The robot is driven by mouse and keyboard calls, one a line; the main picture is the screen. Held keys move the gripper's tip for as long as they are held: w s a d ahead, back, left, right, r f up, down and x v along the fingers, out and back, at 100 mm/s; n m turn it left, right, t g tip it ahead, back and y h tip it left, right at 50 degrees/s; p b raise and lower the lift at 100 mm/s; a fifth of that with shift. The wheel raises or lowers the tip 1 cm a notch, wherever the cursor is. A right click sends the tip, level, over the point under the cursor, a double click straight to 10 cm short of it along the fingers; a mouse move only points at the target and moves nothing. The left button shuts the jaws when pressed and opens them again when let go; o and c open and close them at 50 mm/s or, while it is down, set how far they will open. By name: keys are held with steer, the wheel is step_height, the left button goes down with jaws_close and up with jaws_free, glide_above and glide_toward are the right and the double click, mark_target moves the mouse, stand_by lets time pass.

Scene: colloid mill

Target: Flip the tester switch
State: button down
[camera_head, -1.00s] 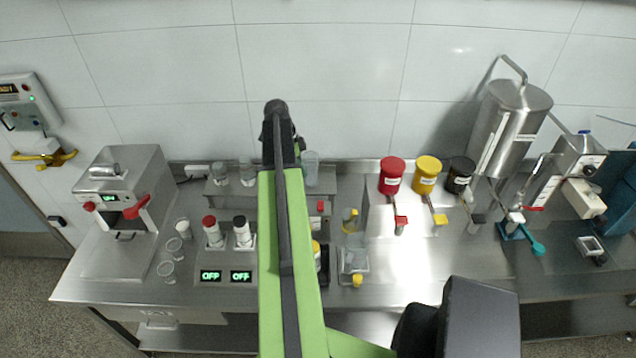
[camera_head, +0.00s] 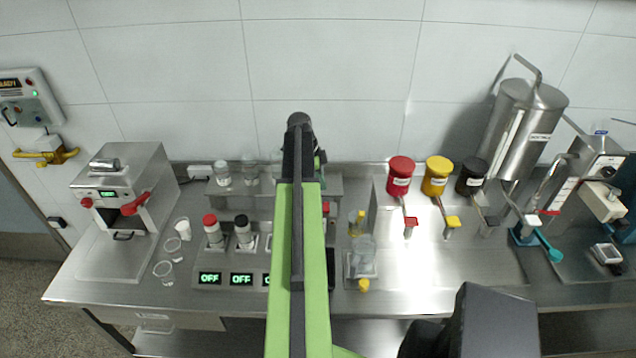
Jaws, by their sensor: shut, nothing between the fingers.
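My green and black arm reaches up the middle of the view, over the bench. Its far end is dark, and my gripper's fingers are hidden behind the arm. Behind and to the left of the arm is a grey unit with lit OFF displays (camera_head: 241,279); a further display is partly covered by the arm. A red-capped bottle (camera_head: 213,231) and a black-capped bottle (camera_head: 243,232) stand on this unit. No part is plainly marked as the tester, and I cannot make out which switch is its own.
A steel machine (camera_head: 125,190) with a red lever stands at left, beside several clear cups. Red (camera_head: 400,177), yellow (camera_head: 437,177) and black (camera_head: 472,178) containers with spouts stand right of the arm. A large steel tank (camera_head: 524,120) is further right. Bare bench lies at centre right.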

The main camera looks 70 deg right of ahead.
mark_target(326, 204)
steer(key=b+x, duration=0.1)
steer(key=x, duration=0.1)
steer(key=b+x, duration=0.2)
steer(key=w+b+x, duration=0.1)
steer(key=x, duration=0.1)
steer(key=shift+a+f+b, duration=0.15)
steer(key=shift+f+b, duration=0.15)
steer(key=shift+b, duration=0.05)
steer(key=shift+f+b, duration=0.25)
steer(key=shift+b, duration=0.05)
steer(key=shift+a+r, duration=0.1)
steer(key=shift+s+a+r+p, duration=0.3)
steer(key=shift+a+p, duration=0.1)
steer(key=shift+a, duration=0.15)
steer(key=shift+d, duration=0.1)
